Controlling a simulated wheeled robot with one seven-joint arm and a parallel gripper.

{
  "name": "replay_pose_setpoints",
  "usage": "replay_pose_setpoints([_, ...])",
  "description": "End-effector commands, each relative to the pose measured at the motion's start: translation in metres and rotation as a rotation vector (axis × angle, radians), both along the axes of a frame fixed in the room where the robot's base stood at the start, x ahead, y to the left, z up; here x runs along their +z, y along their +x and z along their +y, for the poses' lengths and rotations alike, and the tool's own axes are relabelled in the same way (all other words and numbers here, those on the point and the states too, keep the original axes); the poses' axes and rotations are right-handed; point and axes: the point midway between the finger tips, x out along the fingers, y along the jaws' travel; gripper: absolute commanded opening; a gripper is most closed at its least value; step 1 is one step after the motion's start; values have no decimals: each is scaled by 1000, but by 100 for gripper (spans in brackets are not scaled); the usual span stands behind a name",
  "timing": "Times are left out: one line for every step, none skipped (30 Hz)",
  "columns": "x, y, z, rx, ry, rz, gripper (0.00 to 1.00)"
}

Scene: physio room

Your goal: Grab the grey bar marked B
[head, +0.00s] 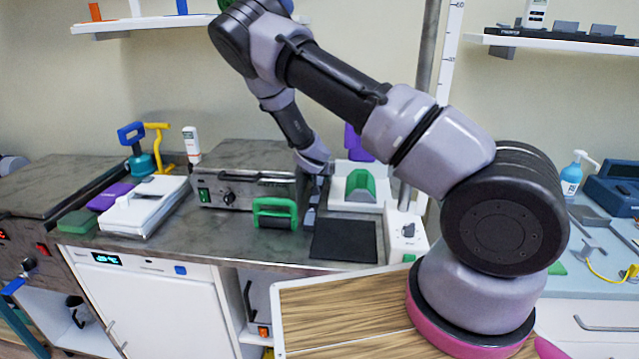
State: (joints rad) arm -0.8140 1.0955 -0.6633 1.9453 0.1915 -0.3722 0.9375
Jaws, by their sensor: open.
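No grey bar with a readable B shows in the head view. Small grey blocks (565,28) stand in a black rack on the upper right shelf, but I can make out no letter on them. My gripper (309,205) points down over the worktop, between a metal appliance and a white stand. It is open, though its fingers are small and partly lost against the dark background. A green handle-shaped piece (275,212) is just left of it. A dark mat (343,241) lies to its right and in front.
The metal appliance (245,190) stands left of my gripper. The white stand with a green curved block (359,184) is to the right. A white box (145,205) and coloured tools are further left. A wooden-topped surface (340,310) is in front. The dark mat is bare.

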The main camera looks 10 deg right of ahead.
Motion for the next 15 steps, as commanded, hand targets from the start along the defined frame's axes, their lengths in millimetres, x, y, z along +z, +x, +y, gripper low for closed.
replay_pose_setpoints([-2,1,-1,-1,0,1,55])
replay_pose_setpoints([-2,2,-1,-1,0,1,55])
replay_pose_setpoints([-2,2,-1,-1,0,1,55])
replay_pose_setpoints([-2,2,-1,-1,1,1,55])
replay_pose_setpoints([-2,2,-1,-1,1,0,55])
replay_pose_setpoints([-2,2,-1,-1,1,0,55])
replay_pose_setpoints([-2,2,-1,-1,1,0,55])
replay_pose_setpoints([-2,2,-1,-1,1,0,47])
replay_pose_setpoints([-2,2,-1,-1,1,0,32])
replay_pose_setpoints([-2,2,-1,-1,1,0,21])
replay_pose_setpoints([-2,2,-1,-1,1,0,9])
replay_pose_setpoints([-2,2,-1,-1,1,0,0])
replay_pose_setpoints([-2,2,-1,-1,1,0,0])
replay_pose_setpoints([-2,2,-1,-1,1,0,0])
replay_pose_setpoints([-2,2,-1,-1,1,0,0])
